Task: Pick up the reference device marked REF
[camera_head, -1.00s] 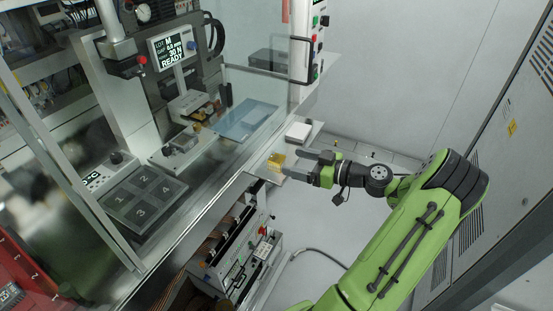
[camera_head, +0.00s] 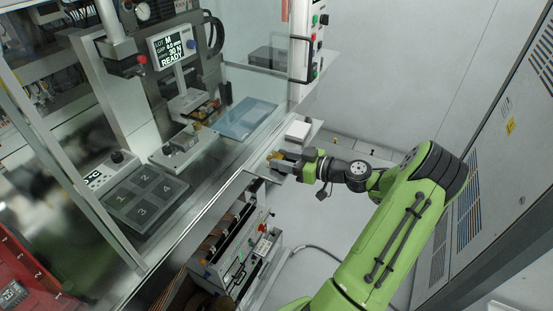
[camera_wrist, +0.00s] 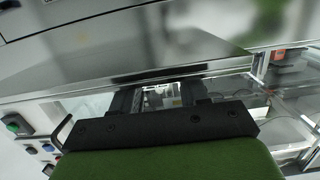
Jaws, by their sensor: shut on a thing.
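A small gold-coloured device (camera_head: 273,155) is at the small ledge on the front of the machine; no REF mark can be read on it. My gripper (camera_head: 276,163) is shut on it, and its fingers hide most of the device. In the wrist view the two dark fingers of my gripper (camera_wrist: 160,97) stand either side of a pale, shiny part that is too small to make out. I cannot tell whether the device still touches the ledge.
A white block (camera_head: 298,131) stands just behind the gripper. A glass guard, a blue pad (camera_head: 245,118) and a numbered tray (camera_head: 146,197) lie to the left. A grey cabinet (camera_head: 505,140) stands right. Open floor shows below the ledge.

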